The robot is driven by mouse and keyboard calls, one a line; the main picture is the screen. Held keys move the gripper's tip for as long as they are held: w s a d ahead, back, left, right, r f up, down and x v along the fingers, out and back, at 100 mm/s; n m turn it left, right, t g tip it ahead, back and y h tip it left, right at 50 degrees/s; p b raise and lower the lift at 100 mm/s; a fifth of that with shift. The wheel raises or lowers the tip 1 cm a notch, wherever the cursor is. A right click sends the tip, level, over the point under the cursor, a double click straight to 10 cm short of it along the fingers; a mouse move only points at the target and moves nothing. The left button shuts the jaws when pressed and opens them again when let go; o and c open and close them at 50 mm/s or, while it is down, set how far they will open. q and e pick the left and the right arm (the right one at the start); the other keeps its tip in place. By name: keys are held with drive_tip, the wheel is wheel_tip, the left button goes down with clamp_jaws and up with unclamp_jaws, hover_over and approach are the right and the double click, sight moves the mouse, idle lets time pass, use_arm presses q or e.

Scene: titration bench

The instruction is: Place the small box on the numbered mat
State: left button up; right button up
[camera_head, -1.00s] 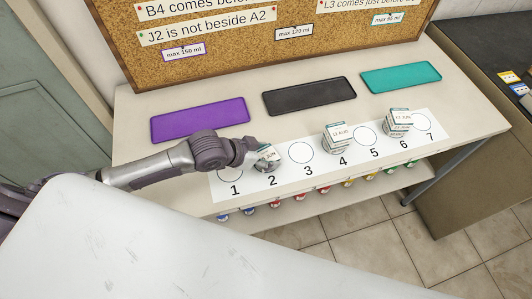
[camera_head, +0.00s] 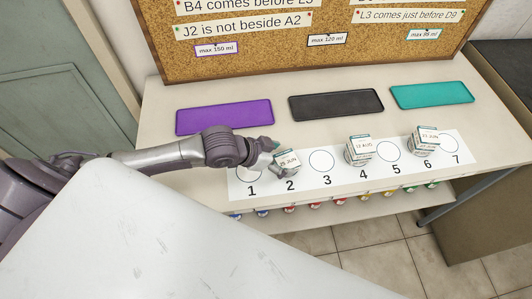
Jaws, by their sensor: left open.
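The numbered mat (camera_head: 336,181) is a white strip with circles marked 1 to 7 on the bench. A small white box (camera_head: 288,161) reading "25 JUN" stands at circle 2. A box (camera_head: 360,149) reading "12 AUG" stands at circle 4, and another box (camera_head: 424,138) reading "23 JUN" at circle 6. My left gripper (camera_head: 278,162) is open beside the box at 2, on its left; I cannot tell whether it touches the box. My arm partly hides circle 1. Circles 3, 5 and 7 are bare. My right gripper is not in view.
Purple (camera_head: 224,117), black (camera_head: 336,105) and teal (camera_head: 432,95) trays lie empty behind the mat. A cork board (camera_head: 330,45) with notes stands at the back. Coloured items hang below the bench's front edge. A white surface (camera_head: 200,245) fills the foreground.

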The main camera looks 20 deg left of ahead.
use_arm(q)
drive_tip(key=v, duration=0.9)
drive_tip(key=shift+r, duration=0.2)
drive_tip(key=shift+s, duration=0.1)
